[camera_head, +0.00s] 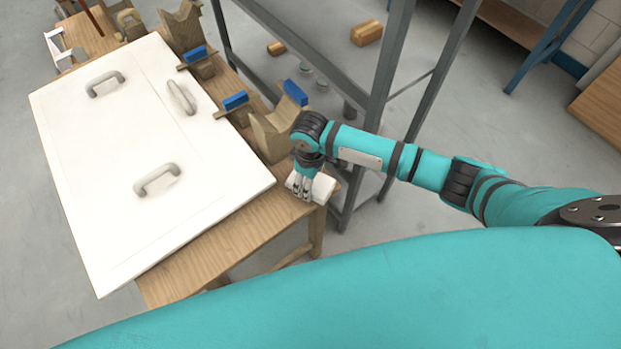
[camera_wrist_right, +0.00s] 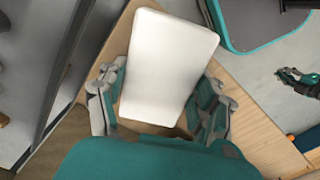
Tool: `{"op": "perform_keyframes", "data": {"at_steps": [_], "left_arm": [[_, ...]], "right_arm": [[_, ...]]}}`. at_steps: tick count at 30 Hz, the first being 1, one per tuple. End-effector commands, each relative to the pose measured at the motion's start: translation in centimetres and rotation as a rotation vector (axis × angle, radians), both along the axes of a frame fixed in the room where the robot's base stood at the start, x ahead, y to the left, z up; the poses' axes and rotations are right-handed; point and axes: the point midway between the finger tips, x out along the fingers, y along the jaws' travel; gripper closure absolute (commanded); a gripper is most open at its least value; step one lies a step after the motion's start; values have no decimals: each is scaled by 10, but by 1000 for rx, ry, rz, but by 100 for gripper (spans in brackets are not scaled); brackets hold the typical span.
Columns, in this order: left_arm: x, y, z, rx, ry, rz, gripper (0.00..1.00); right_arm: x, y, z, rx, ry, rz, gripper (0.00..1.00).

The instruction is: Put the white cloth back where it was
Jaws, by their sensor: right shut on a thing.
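The white cloth (camera_head: 322,188) is a folded white block at the near right corner of the wooden table (camera_head: 200,270). My right gripper (camera_head: 303,188) is shut on it from above. In the right wrist view the cloth (camera_wrist_right: 170,65) fills the space between the fingers of my right gripper (camera_wrist_right: 160,100), one on each side. I cannot tell whether the cloth touches the tabletop. My left gripper (camera_wrist_right: 298,82) shows small at the right edge of the right wrist view, away from the cloth; its jaw state is unclear.
A large white panel (camera_head: 140,220) with several grey handles covers most of the table. Wooden blocks (camera_head: 272,135) and blue-topped tools (camera_head: 235,102) line its right edge. A grey metal frame (camera_head: 385,75) stands close beyond the table.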

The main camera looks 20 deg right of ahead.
Motion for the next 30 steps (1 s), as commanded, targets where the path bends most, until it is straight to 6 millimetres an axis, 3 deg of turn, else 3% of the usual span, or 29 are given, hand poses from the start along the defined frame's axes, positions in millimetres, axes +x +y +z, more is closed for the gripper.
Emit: {"op": "perform_keyframes", "data": {"at_steps": [7,8,13,23,30], "left_arm": [[-18,-2,-2,-1,29,-1,100],[-21,-2,-2,-1,32,-1,100],[-26,-1,-2,1,40,-1,100],[-20,-1,-2,0,32,-1,100],[-16,-1,-2,0,25,0,100]], "right_arm": [[0,0,-2,1,1,-1,60],[0,0,-2,1,0,-1,32],[0,0,-2,1,-1,0,10],[0,0,2,1,-2,0,10],[1,1,39,3,-5,0,10]]}}
